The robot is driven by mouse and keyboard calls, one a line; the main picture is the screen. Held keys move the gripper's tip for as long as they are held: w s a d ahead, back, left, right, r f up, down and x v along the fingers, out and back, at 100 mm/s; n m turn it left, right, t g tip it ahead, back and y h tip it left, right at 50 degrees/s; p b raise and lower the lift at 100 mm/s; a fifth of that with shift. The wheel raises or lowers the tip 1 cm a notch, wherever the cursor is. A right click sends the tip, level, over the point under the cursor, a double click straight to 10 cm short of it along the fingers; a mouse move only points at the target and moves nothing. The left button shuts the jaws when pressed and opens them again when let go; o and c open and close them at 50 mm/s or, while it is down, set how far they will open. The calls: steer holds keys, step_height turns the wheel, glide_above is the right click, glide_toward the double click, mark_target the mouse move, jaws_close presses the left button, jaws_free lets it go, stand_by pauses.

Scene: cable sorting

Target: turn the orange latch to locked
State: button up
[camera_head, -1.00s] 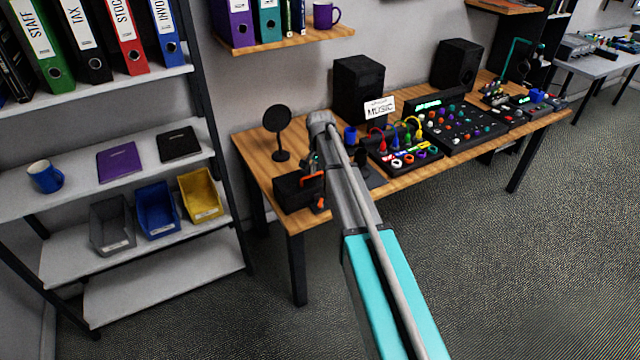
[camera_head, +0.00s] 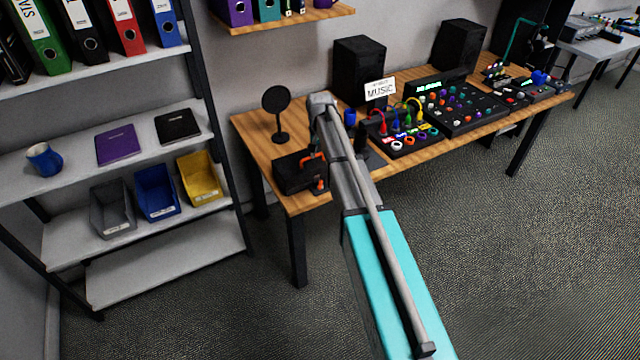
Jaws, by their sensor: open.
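A black box (camera_head: 289,174) sits at the table's front left corner. An orange latch part (camera_head: 319,187) shows low at its right end. A thin orange bar (camera_head: 314,157) shows higher up, near the box top; I cannot tell which way the latch is turned. My arm reaches over the table, and its wrist bends down beside the box. My gripper (camera_head: 319,148) is open, but mostly hidden behind my own arm at the box's right end. I cannot tell whether it touches the latch.
A round black disc on a stand (camera_head: 277,113) is behind the box. Right of my arm are a patch panel with coloured cables (camera_head: 408,138), a mixer (camera_head: 466,108) and two speakers (camera_head: 359,68). A shelf (camera_head: 100,205) with bins stands left.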

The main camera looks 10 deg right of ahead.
mark_target(320, 184)
steer(key=shift+f+b, duration=6.65)
steer(key=shift+f, duration=0.1)
jaws_close()
